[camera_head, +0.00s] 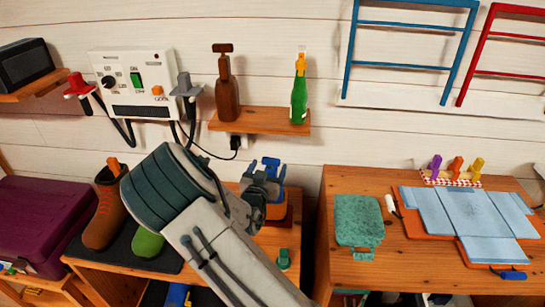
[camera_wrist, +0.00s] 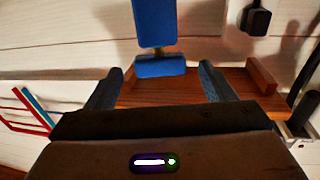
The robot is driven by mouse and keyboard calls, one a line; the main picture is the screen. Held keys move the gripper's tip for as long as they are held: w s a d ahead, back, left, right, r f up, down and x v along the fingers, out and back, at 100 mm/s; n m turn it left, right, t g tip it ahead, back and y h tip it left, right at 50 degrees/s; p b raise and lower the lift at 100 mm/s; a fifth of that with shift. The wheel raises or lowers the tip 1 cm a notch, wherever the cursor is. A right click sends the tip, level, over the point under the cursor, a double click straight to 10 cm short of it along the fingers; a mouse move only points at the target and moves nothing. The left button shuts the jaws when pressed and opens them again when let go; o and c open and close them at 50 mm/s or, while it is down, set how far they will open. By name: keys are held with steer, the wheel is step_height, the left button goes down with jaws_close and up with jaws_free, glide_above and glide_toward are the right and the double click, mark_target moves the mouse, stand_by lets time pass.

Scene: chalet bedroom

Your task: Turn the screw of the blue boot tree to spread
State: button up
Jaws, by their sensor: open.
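The blue boot tree (camera_head: 278,180) stands at the back of the left wooden table, partly hidden behind my gripper. In the wrist view its blue body (camera_wrist: 152,22) joins a blue crossbar handle (camera_wrist: 160,66) through a short grey screw shaft (camera_wrist: 157,47). My gripper (camera_head: 262,186) reaches toward it from the front. In the wrist view my gripper (camera_wrist: 159,85) has its two fingers wide apart, one on each side of the handle in the picture, with clear gaps. I cannot tell how deep the handle sits between them.
A wall shelf (camera_head: 262,123) behind holds a brown boot tree (camera_head: 228,95) and a green one (camera_head: 299,92). A plug (camera_head: 235,143) sits below it. A brown boot (camera_head: 105,210) stands on a dark mat at left. A green knob-like piece (camera_head: 283,260) lies on the table front.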

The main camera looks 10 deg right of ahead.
mark_target(270, 164)
steer(key=x, duration=0.5)
steer(key=shift+w+d+p, duration=0.15)
steer(key=shift+w+p, duration=0.2)
steer(key=c, duration=1)
steer(key=shift+f, duration=0.1)
